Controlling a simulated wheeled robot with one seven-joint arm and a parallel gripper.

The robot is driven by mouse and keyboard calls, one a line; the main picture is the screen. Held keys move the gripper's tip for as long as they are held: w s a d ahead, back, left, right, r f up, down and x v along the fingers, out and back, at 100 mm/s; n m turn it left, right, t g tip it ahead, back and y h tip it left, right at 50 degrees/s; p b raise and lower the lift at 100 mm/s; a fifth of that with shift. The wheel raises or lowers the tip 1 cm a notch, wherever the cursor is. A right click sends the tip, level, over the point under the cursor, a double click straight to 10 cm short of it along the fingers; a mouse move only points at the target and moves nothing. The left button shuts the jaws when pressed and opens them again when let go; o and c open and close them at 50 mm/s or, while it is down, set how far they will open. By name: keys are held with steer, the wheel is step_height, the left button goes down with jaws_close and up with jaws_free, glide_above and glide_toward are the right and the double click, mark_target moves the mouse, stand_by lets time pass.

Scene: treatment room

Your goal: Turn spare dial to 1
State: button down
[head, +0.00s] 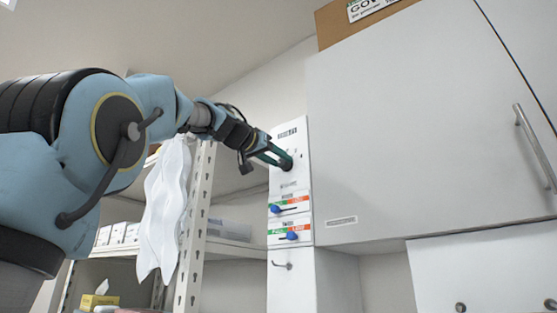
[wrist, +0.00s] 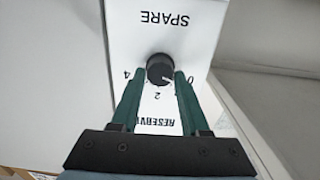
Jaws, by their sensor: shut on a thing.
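The spare dial is a round black knob (wrist: 160,69) on a white panel (wrist: 193,42) with the word SPARE. In the wrist view its scale shows 4 at the left, 2 below and 0 at the right. A small white mark on the knob points right and slightly down, near the 0 and toward the 2 side. The place between 0 and 2 is covered by a finger. My gripper (wrist: 160,78) has its green fingers shut on the knob's two sides. In the head view my gripper (head: 280,158) meets the dial at the panel (head: 291,135).
Below the dial are two slider plates with blue knobs (head: 275,209) (head: 292,236), and a hook (head: 283,265) under them. A large grey cabinet (head: 410,130) stands close on the right. A metal shelf (head: 196,225) and a hanging white cloth (head: 165,210) are on the left.

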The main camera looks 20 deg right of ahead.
steer(key=shift+f+m+b, duration=0.1)
steer(key=shift+m+b, duration=0.25)
steer(key=shift+m, duration=0.05)
steer(key=shift+m+b, duration=0.7)
steer(key=shift+m, duration=0.2)
steer(key=shift+s+m+b, duration=0.1)
steer(key=shift+m+b, duration=0.75)
steer(key=shift+m, duration=1.15)
steer(key=shift+c, duration=2.1)
jaws_free()
steer(key=b+v, duration=0.4)
steer(key=v, duration=0.6)
steer(key=shift+s+a, duration=0.2)
steer(key=shift+a, duration=0.15)
